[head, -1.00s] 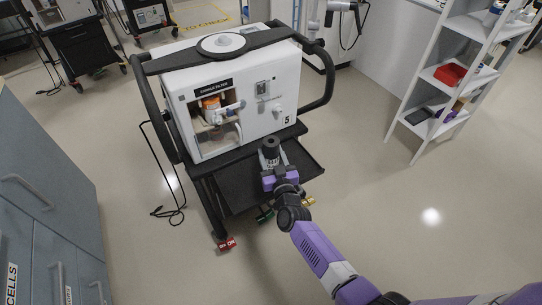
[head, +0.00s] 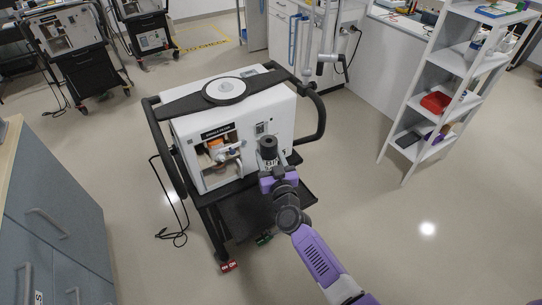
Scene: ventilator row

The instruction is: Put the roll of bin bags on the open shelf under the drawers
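My gripper (head: 269,160) is in front of the ventilator's right front corner. It appears shut on a dark, upright cylinder (head: 268,145), which looks like the roll of bin bags. It is held up in front of the white housing, above the cart's black lower tray. The fingertips are small and partly hidden. A blue-grey cabinet with drawers (head: 45,215) stands at the left edge. I cannot see an open shelf under its drawers.
The ventilator (head: 240,125) stands on a black wheeled cart, with a cable (head: 170,205) on the floor to its left. A white ladder shelf (head: 445,100) with a red bin (head: 436,102) stands at the right. More carts stand at the back left. The floor at right is clear.

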